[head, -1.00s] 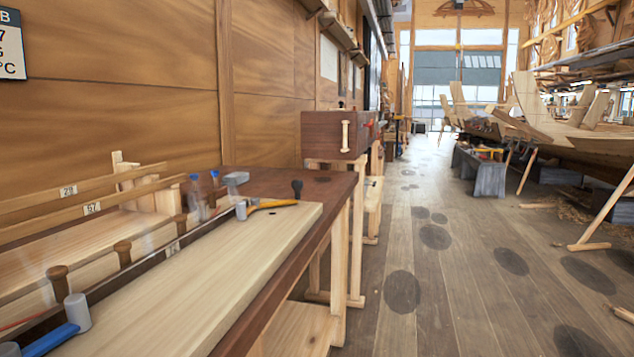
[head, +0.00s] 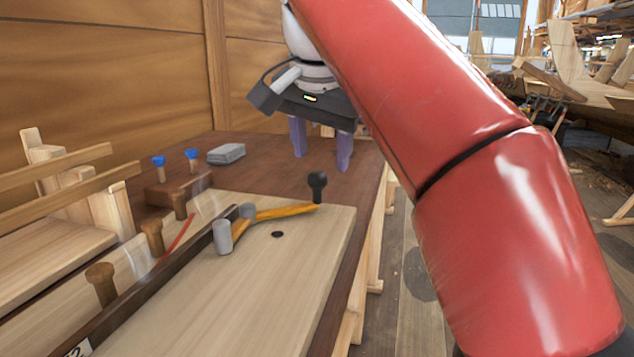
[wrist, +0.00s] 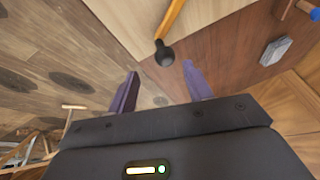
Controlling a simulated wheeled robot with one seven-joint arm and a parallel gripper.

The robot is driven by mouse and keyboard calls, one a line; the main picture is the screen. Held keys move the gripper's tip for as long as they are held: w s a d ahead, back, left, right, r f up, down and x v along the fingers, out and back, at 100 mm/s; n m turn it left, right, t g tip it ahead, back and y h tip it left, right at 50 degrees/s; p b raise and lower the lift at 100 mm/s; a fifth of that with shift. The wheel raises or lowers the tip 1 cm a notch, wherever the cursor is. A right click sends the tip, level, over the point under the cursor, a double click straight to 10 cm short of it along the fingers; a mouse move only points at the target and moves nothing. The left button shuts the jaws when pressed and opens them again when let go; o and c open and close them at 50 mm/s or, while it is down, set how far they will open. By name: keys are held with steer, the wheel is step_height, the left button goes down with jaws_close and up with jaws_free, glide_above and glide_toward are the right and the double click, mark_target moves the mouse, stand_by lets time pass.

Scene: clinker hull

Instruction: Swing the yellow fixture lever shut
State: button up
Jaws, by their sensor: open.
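The yellow lever (head: 285,212) lies over the pale board, running from a grey cylindrical pivot (head: 224,237) to a black knob (head: 318,186) at its right end. In the wrist view the lever (wrist: 171,18) enters from the top and its black knob (wrist: 164,54) shows just beyond the fingertips. My gripper (head: 322,163) is open and empty, with its purple fingers pointing down behind the knob in the head view. In the wrist view my gripper (wrist: 160,82) has its fingers spread apart, and the knob appears between their directions. I see no contact.
A grey block (head: 226,153) and two blue-topped pins (head: 192,154) stand at the back of the brown bench. My red arm covers much of the right side.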

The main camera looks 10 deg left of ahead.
mark_target(317, 175)
steer(key=shift+a, duration=0.35)
steer(key=shift+w+f+b, duration=0.15)
steer(key=shift+f+b, duration=0.2)
steer(key=b+x, duration=0.2)
steer(key=x, duration=0.4)
steer(key=shift+w+f+b, duration=0.2)
steer(key=shift+f+b, duration=0.15)
steer(key=shift+c, duration=0.4)
jaws_close()
